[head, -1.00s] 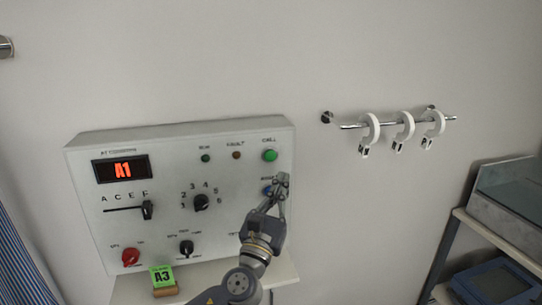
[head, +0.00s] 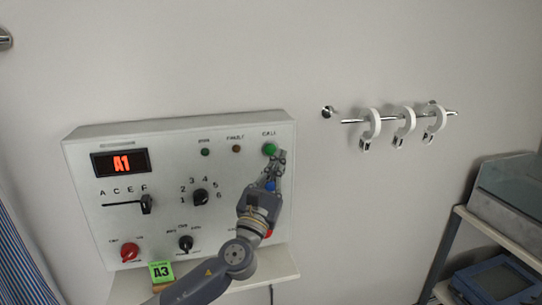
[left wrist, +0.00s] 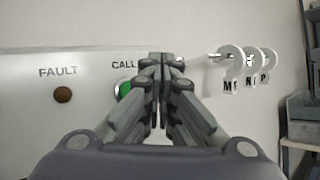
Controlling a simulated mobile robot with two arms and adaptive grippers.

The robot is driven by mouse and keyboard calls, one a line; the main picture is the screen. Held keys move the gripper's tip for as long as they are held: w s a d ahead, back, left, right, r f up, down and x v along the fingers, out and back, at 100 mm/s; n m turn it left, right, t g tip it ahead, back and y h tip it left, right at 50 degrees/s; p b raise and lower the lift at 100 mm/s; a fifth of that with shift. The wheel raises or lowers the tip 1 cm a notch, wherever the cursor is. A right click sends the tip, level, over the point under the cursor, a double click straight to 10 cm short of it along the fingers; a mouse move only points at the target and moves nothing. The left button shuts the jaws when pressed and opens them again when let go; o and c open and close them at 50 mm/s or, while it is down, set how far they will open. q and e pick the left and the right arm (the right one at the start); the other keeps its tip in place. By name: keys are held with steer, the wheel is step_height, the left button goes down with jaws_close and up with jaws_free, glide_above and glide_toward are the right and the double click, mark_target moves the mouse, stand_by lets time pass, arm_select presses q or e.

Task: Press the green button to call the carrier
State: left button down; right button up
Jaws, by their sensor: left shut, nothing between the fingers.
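The green button (head: 269,149) labelled CALL sits at the upper right of the grey control panel (head: 100,230). My left gripper (head: 280,154) is shut and empty, its fingertips just right of the green button in the head view. In the left wrist view, the green button (left wrist: 124,90) shows partly behind the left side of my shut fingers (left wrist: 160,60). I cannot tell whether the fingertips touch the panel. The display (head: 121,165) reads A1. My right gripper is not in view.
A blue button (head: 270,186), red knob (head: 130,252) and black selectors share the panel. A green A3 card (head: 161,271) stands on the shelf (head: 270,268) below. A wall rail (head: 350,121) with three white rings is to the right, and a rack (head: 455,225) stands further right.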

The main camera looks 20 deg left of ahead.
mark_target(270, 150)
arm_select(q)
steer(key=shift+w+a+b, duration=0.35)
steer(key=shift+w+a, duration=0.25)
steer(key=shift+w, duration=0.35)
steer(key=shift+w+a+b, duration=0.35)
steer(key=shift+w+a, duration=0.25)
steer(key=shift+w, duration=0.3)
steer(key=shift+w+a, duration=0.25)
steer(key=shift+w, duration=0.05)
